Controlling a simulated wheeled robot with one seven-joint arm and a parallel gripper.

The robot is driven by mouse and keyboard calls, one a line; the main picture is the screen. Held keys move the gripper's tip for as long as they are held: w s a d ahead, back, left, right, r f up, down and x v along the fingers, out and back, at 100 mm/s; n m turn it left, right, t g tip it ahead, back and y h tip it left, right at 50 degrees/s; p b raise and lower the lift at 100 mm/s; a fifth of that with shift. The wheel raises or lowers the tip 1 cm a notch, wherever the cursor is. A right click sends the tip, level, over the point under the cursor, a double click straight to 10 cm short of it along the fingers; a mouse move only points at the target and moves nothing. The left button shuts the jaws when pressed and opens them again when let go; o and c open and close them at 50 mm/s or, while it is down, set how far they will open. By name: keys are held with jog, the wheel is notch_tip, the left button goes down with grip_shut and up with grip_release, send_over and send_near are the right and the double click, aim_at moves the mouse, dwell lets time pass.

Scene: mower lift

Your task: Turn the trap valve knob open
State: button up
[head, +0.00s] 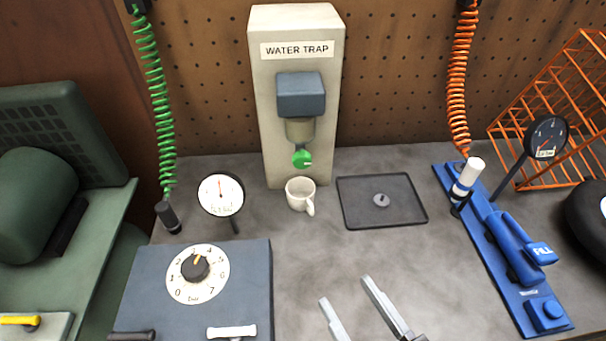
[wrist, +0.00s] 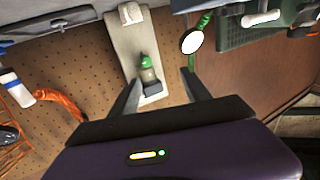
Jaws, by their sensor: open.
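The trap valve knob (head: 301,158) is a small green knob at the bottom of the water trap (head: 299,100), a pale upright box with a blue-grey block and a clear bowl. In the wrist view the green knob (wrist: 146,61) shows near the middle, between the fingers but farther off. A white mug (head: 299,194) stands on the bench just below the knob. My gripper (head: 345,290) is open and empty at the bottom of the head view, in front of the mug and apart from the knob. The wrist view shows both fingers of it (wrist: 163,90) spread.
A dark tray (head: 350,222) with a small grey part lies right of the mug. A blue regulator panel (head: 250,275) and a round gauge (head: 221,195) stand left. A blue inflator stand (head: 500,250) is at right. Green (head: 155,90) and orange (head: 460,80) coiled hoses hang on either side.

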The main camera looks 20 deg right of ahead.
jog(key=w+a+r+b, duration=0.15)
jog(key=w+a, duration=0.25)
jog(key=w, duration=0.5)
jog(key=m+g+h+b, duration=0.1)
jog(key=m+h+b, duration=0.1)
jog(key=m+h, duration=0.5)
send_near(302, 164)
jog(key=shift+p+x, duration=0.9)
jog(key=shift+x, duration=3.3)
grip_shut()
